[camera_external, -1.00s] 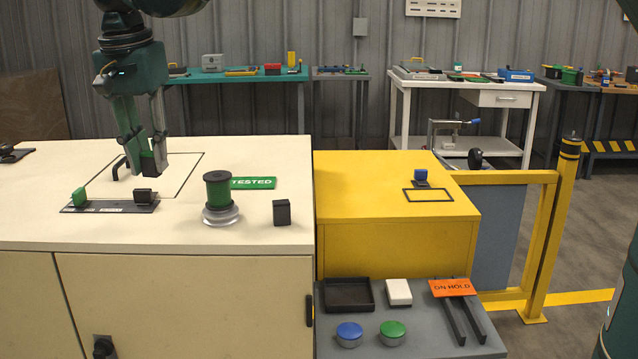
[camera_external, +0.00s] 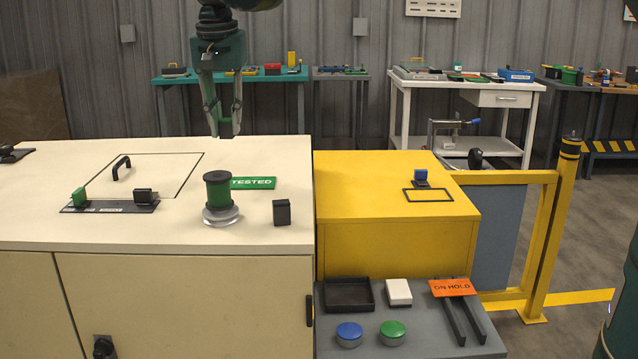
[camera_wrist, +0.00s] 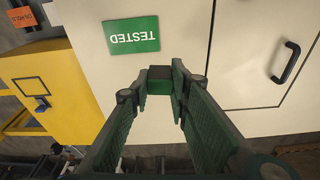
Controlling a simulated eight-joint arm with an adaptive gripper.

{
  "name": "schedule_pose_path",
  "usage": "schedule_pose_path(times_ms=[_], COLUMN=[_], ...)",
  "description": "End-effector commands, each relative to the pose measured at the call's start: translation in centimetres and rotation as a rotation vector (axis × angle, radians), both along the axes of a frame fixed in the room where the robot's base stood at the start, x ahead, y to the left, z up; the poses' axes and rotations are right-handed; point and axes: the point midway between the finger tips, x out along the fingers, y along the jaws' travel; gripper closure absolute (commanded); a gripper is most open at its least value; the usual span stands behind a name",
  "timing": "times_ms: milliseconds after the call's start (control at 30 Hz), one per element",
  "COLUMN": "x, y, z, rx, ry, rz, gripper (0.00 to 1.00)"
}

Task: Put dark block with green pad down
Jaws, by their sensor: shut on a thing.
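My gripper (camera_external: 225,131) is shut on a small dark block with a green pad (camera_external: 225,127), held in the air above the back part of the cream bench (camera_external: 282,160). In the wrist view the block (camera_wrist: 159,74) sits between the fingertips, with its green face (camera_wrist: 159,88) toward the camera. The green TESTED plate (camera_external: 262,183) lies flat on the bench, nearer the external camera than the gripper. The plate also shows in the wrist view (camera_wrist: 131,35), up and left of the block.
A green spool (camera_external: 218,191) on a round metal base and an upright dark block (camera_external: 282,212) stand on the bench. A dark strip (camera_external: 110,207) carries a green and a dark piece. A black handle (camera_external: 121,167) stands in an outlined panel. The yellow cabinet (camera_external: 370,185) adjoins at right.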

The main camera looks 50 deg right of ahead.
Motion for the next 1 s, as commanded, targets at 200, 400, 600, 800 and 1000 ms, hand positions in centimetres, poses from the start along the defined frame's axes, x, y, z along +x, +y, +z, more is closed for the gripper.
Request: schedule_pose_path(times_ms=[200,400,600,800,1000], x=[1.4,2.1,2.3,2.3,2.4], y=[-7.7,-13.7,-17.4,-18.6,-18.7], z=[0.1,0.1,0.1,0.1,0.1], rx=[-0.001,-0.004,-0.005,-0.006,-0.006], ry=[-0.002,-0.003,-0.005,-0.006,-0.006], rz=[0.035,0.069,0.091,0.101,0.101], gripper=[0.93,0.93,0.93,0.93,0.93])
